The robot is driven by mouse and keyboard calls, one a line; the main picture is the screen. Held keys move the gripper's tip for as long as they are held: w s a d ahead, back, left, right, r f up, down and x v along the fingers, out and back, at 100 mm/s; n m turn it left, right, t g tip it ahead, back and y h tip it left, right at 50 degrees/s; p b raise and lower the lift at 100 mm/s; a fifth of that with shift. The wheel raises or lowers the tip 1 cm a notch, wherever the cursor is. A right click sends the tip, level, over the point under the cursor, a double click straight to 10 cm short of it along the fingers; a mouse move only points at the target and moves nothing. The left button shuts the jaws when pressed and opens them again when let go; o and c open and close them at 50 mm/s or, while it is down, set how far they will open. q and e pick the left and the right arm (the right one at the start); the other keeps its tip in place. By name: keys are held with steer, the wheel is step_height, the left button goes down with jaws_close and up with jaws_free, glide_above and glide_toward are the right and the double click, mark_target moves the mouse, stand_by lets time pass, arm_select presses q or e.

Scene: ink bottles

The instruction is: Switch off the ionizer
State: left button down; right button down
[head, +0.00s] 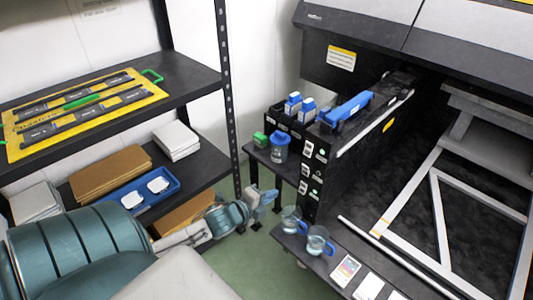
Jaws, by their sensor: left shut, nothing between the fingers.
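I cannot tell for sure which thing is the ionizer. A black upright panel (309,180) at the printer's end carries several small white labelled plates, some with green marks; they are too small to read. My left gripper (268,196) is shut and empty, low in the gap between the shelf rack and the printer, left of this panel and apart from it. My right gripper is not in view.
A black rack (195,78) on the left holds a yellow tray (85,122) with dark bars, cardboard, and a blue tray (130,206). Blue-capped bottles (293,104) stand above the panel.

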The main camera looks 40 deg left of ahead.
arm_select(q)
steer(key=shift+s, duration=0.65)
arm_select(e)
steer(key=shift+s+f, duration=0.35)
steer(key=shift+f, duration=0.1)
